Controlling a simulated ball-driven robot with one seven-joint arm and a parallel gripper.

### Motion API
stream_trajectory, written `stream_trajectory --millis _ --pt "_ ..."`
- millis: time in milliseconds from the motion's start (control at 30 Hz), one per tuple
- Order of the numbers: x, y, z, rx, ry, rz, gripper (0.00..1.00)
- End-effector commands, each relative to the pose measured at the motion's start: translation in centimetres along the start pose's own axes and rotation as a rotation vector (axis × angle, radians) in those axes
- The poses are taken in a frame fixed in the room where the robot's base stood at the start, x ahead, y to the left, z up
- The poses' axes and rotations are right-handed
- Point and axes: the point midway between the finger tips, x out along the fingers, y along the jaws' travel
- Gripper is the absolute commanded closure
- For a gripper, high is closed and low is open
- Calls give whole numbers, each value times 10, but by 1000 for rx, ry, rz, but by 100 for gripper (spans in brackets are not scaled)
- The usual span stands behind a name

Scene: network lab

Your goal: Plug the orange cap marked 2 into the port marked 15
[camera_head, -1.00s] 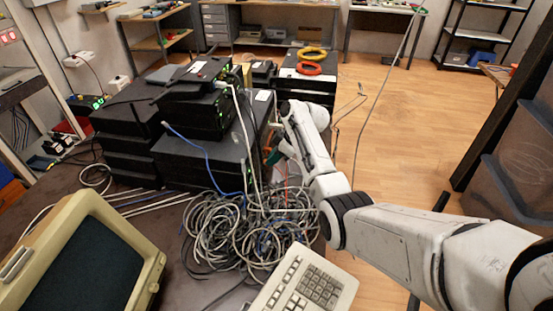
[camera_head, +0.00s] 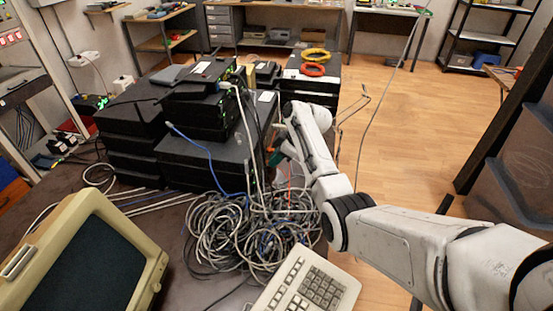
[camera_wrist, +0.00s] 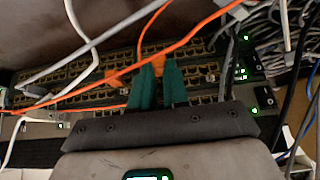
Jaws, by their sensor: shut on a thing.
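In the wrist view my gripper (camera_wrist: 158,72) has two teal fingers reaching over rows of switch ports (camera_wrist: 200,52). The fingers are close together, shut on a small orange piece (camera_wrist: 158,62) that mostly hides between them; I take it for the orange cap. No mark on it is readable. An orange cable (camera_wrist: 215,22) runs across the fingertips. Port numbers are too small to read, so I cannot tell which port is 15 or whether the cap touches a port. In the head view the gripper is mostly hidden at the right side of the black device stack (camera_head: 210,155).
Another orange patch (camera_wrist: 116,78) shows left of the fingers. White and grey cables cross the ports. A cable tangle (camera_head: 250,230), a beige keyboard (camera_head: 308,285) and an old monitor (camera_head: 95,250) lie in front of the stack. The wooden floor (camera_head: 410,120) to the right is open.

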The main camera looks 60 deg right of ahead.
Motion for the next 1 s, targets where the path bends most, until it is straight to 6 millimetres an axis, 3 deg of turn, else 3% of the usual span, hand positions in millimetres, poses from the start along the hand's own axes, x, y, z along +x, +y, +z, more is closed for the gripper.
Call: stream_trajectory --millis 1000 --pt "4 0 -6 0 0 0 100"
